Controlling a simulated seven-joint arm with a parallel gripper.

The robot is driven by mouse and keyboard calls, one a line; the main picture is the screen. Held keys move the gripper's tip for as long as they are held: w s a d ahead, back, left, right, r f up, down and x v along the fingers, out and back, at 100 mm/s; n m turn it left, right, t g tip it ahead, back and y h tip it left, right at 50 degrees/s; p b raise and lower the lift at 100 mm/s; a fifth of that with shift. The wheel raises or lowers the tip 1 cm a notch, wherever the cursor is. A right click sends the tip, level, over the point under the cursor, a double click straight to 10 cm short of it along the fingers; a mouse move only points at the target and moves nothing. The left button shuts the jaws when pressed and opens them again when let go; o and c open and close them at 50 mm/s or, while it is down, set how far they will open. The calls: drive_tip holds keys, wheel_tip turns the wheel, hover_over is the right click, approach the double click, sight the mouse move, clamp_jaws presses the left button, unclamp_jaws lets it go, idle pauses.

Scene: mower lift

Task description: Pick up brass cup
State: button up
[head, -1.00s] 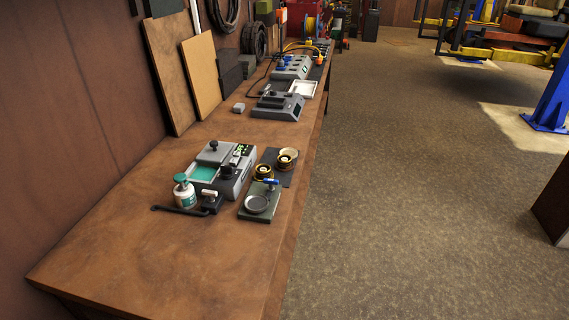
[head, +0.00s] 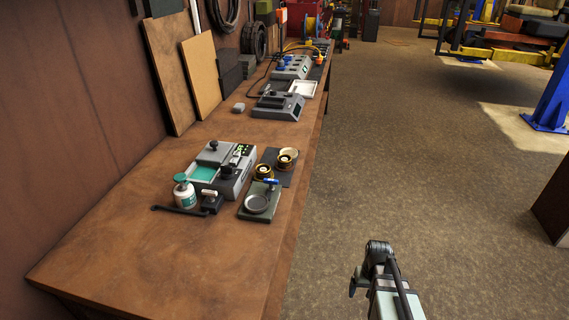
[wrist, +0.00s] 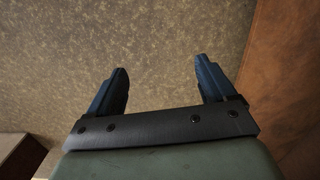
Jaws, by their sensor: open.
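Two brass-coloured round cups stand on a dark plate on the workbench in the head view. The nearer one (head: 264,172) is a smaller, darker gold. The farther one (head: 288,158) is wider and paler. Both have a dark inside with a lighter centre. I cannot tell for sure which is the task's brass cup. My gripper (wrist: 160,82) shows in the wrist view with its two blue-black fingers apart and nothing between them. It is over the floor beside the bench, away from the cups. The wrist view shows no cup.
The workbench (head: 150,262) has a clear near end. Boards lean on the wall. The floor (head: 430,180) right of the bench is open.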

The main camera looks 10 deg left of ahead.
drive_tip(key=w+a+r+n, duration=0.2)
drive_tip(key=w+a+r, duration=0.4)
drive_tip(key=w+r, duration=0.45)
drive_tip(key=n+t+y, duration=0.1)
drive_tip(key=n, duration=0.7)
approach(285, 159)
drive_tip(key=f, duration=0.3)
drive_tip(key=shift+s+a+f, duration=0.15)
drive_tip(key=shift+s+f, duration=0.15)
drive_tip(key=shift+s, duration=0.05)
drive_tip(key=shift+w+a+f, duration=0.1)
drive_tip(key=shift+w+f, duration=0.05)
drive_tip(key=shift+f, duration=0.7)
drive_tip(key=shift+w+a+f, duration=0.1)
drive_tip(key=shift+w+f, duration=0.05)
drive_tip(key=shift+f, duration=0.7)
drive_tip(key=shift+w+a+f, duration=0.1)
drive_tip(key=shift+f, duration=0.8)
drive_tip(key=shift+c, duration=0.5)
